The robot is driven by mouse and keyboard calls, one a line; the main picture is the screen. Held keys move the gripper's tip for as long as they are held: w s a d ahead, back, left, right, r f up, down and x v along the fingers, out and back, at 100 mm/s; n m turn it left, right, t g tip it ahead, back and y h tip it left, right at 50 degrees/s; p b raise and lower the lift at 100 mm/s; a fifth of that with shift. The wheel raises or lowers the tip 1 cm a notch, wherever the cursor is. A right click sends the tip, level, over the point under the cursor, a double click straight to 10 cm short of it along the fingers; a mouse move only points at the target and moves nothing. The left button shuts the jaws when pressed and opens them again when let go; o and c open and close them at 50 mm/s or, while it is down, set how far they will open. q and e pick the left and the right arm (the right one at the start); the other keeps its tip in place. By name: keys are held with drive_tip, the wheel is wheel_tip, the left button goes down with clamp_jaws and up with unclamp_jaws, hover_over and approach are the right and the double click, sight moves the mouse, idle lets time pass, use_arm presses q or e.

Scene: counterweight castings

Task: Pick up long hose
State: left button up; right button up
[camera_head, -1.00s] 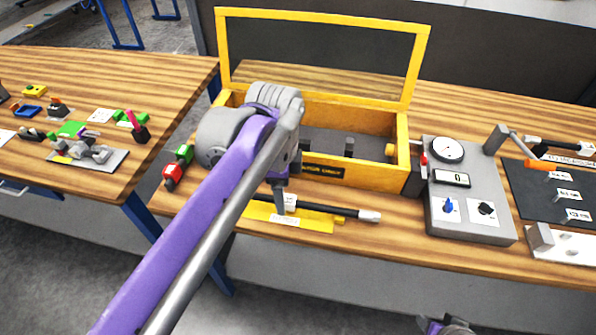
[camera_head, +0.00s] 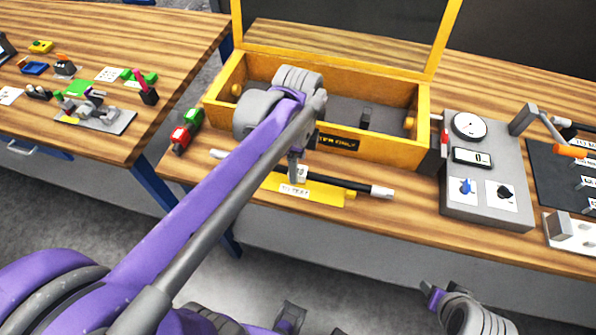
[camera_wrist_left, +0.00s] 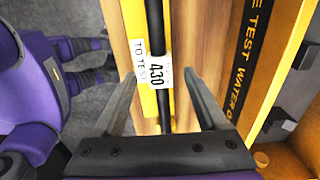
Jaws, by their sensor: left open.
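The long hose (camera_head: 345,184) is black with pale end fittings and lies on the table across a yellow "TO TEST" holder (camera_head: 322,195). In the left wrist view the hose (camera_wrist_left: 154,25) runs between my fingers and carries a white tag reading 430 (camera_wrist_left: 158,75). My left gripper (camera_head: 295,176) points down over the hose's middle, fingers open on either side of it. It also shows in the left wrist view (camera_wrist_left: 160,88). Whether the fingers touch the hose I cannot tell. My left arm hides part of the hose. My right gripper (camera_head: 432,296) is partly visible low in the head view, its jaw state unclear.
A yellow-framed open box (camera_head: 385,148) stands just behind the hose. A grey gauge panel (camera_head: 487,170) stands to its right. Red and green fittings (camera_head: 184,132) lie at the left table end. Another table (camera_head: 150,60) with small parts is at the left.

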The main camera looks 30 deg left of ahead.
use_arm(q)
wheel_tip(320, 180, down, 2)
use_arm(e)
drive_tip(key=shift+f, duration=0.1)
use_arm(q)
drive_tip(key=shift+c, duration=0.2)
clamp_jaws()
drive_tip(key=shift+r, duration=0.2)
